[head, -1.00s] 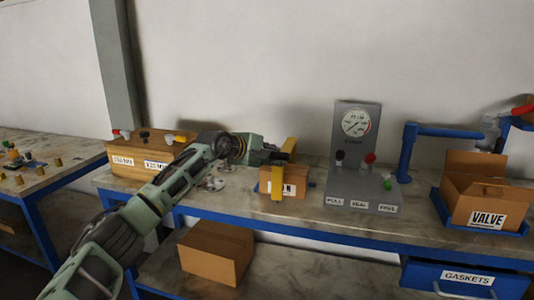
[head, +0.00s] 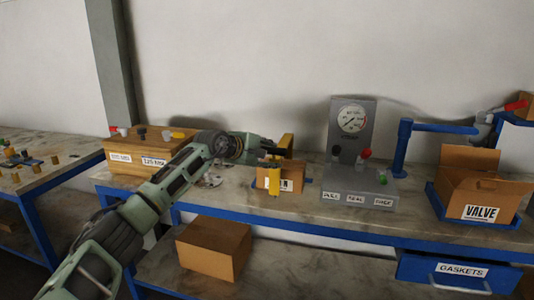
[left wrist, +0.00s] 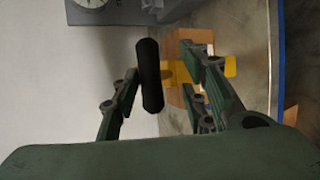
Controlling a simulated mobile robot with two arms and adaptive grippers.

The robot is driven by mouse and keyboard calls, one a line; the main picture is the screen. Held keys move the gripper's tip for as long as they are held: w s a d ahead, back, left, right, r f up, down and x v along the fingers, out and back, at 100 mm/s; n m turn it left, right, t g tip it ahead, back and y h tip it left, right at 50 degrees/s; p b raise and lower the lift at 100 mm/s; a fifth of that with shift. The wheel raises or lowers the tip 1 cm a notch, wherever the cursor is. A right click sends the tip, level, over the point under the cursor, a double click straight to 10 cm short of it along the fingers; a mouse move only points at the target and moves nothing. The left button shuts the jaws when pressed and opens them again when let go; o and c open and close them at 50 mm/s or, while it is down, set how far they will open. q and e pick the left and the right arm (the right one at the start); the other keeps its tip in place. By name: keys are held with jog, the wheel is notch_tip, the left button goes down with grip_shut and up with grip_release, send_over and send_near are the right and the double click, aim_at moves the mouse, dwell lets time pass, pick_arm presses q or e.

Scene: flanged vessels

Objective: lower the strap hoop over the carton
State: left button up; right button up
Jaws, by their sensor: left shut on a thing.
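The carton (head: 292,173) is a small brown box with a white label, standing on the bench at the middle of the head view. The yellow strap hoop (head: 273,182) shows as one upright piece across the carton's front and another behind its top. My left gripper (head: 268,156) is over the carton's left side and hides part of both. In the left wrist view, a black bar (left wrist: 149,75) lies between my finger pads, with the hoop's yellow (left wrist: 231,66) and the carton (left wrist: 178,50) behind. The gripper is shut on the hoop. My right gripper is out of view.
A gauge stand (head: 352,145) with several coloured knobs stands to the right. A blue post with an arm (head: 403,148) and an open VALVE box (head: 490,190) are further right. A wooden crate (head: 130,158) stands left. Another box (head: 214,247) is on the lower shelf.

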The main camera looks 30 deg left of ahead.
pick_arm(q)
jog(key=shift+s+a+f, duration=0.1)
jog(key=shift+s+f, duration=0.1)
jog(key=shift+f, duration=0.55)
jog(key=r+v, duration=0.1)
jog(key=v, duration=1.1)
jog(key=shift+r, duration=0.25)
jog(key=shift+w, duration=0.25)
